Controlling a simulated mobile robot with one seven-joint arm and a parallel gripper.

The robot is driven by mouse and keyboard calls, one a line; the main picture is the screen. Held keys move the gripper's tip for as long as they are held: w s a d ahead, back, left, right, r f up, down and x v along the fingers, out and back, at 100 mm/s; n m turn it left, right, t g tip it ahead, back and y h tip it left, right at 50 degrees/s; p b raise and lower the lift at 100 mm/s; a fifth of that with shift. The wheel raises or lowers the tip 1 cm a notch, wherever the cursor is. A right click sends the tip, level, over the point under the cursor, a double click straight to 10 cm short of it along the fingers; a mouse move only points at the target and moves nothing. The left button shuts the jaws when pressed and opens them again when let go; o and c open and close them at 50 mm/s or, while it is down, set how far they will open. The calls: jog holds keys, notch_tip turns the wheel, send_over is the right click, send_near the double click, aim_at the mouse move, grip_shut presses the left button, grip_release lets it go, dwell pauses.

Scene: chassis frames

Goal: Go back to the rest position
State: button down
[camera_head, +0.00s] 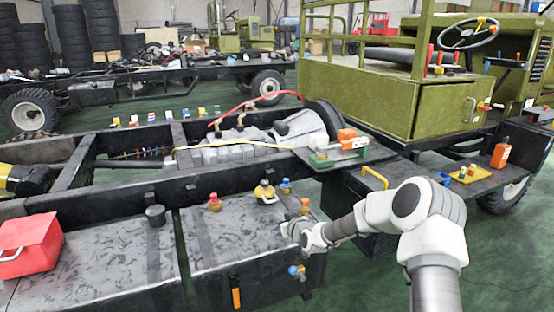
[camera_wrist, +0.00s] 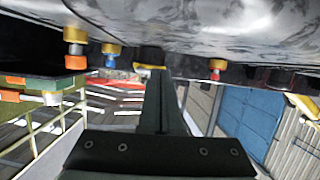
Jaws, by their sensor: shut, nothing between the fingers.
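My gripper (camera_wrist: 153,70) shows in the wrist view as a dark bracket with its fingers together and nothing between them. In the head view my white and grey arm reaches left from the lower right, and its end is low over the right end of a dark grey tank. The fingers cannot be made out there. The wrist view appears upside down, with the mottled tank top (camera_wrist: 210,28) along its upper edge.
On the tank (camera_head: 115,245) stand a red bottle (camera_head: 214,203), a yellow bottle (camera_head: 265,192), a blue-capped bottle (camera_head: 285,187) and an orange one (camera_head: 305,206). A red box (camera_head: 30,245) is at left. A yellow tray (camera_head: 469,174) lies right, below the green cab (camera_head: 440,105). Green floor is open at lower right.

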jog(key=s+d+r+g+h, duration=0.2)
jog(key=s+d+r+h, duration=0.15)
jog(key=s+r, duration=0.7)
jog(key=s+d+r+g+h, duration=0.25)
jog(key=s+d+r, duration=0.25)
jog(key=s+r, duration=0.5)
jog(key=s+d+r+m+g+p, duration=0.1)
jog(key=s+d+m, duration=0.15)
jog(key=s, duration=1.15)
jog(key=s+d+r+m+g, duration=0.2)
jog(key=s+m, duration=0.1)
jog(key=s, duration=1.2)
notch_tip(320, 180, up, 24)
jog(key=p, duration=2.4)
jog(key=shift+w+a+r+p, duration=0.15)
jog(key=shift+w+r+p, duration=0.1)
jog(key=shift+p, duration=0.1)
